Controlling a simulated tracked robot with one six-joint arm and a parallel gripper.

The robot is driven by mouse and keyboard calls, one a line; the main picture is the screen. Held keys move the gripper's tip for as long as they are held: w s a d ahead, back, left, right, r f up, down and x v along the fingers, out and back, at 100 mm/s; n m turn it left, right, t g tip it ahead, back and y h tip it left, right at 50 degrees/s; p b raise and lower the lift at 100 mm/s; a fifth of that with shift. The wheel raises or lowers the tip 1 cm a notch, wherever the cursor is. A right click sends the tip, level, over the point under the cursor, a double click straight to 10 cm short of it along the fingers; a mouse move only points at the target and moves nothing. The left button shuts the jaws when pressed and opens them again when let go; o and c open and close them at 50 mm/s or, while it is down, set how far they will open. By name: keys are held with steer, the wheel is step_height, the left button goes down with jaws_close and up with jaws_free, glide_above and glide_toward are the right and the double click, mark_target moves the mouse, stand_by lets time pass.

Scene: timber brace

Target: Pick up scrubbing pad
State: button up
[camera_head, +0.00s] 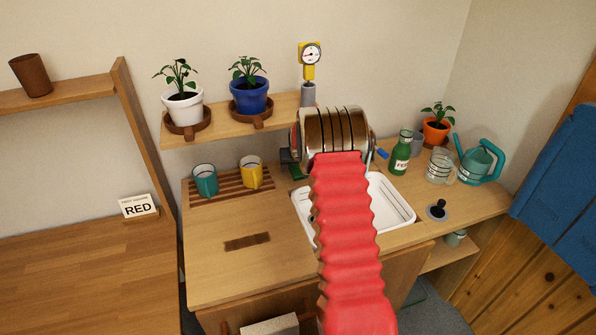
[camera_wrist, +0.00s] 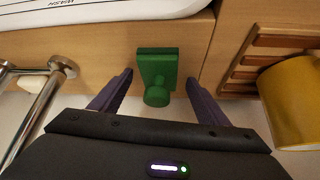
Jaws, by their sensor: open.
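The scrubbing pad is a green block with a round knob (camera_wrist: 156,68). It stands at the edge of the wooden counter in the wrist view, between the sink and the slatted rack. My gripper (camera_wrist: 159,77) is open, with one dark purple finger on each side of the pad. A gap shows between each finger and the pad, so it is not gripped. In the head view a small green part, likely the pad (camera_head: 297,173), shows beside the sink. My arm hides most of the gripper there.
A yellow mug (camera_wrist: 293,100) is close on the right in the wrist view, by the slatted rack (camera_wrist: 262,60). The chrome tap (camera_wrist: 38,100) is close on the left. The white sink (camera_head: 398,205) lies beside my arm. A teal mug (camera_head: 205,180) stands on the rack.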

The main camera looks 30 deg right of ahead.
steer(key=shift+c, duration=0.6)
steer(key=c, duration=1)
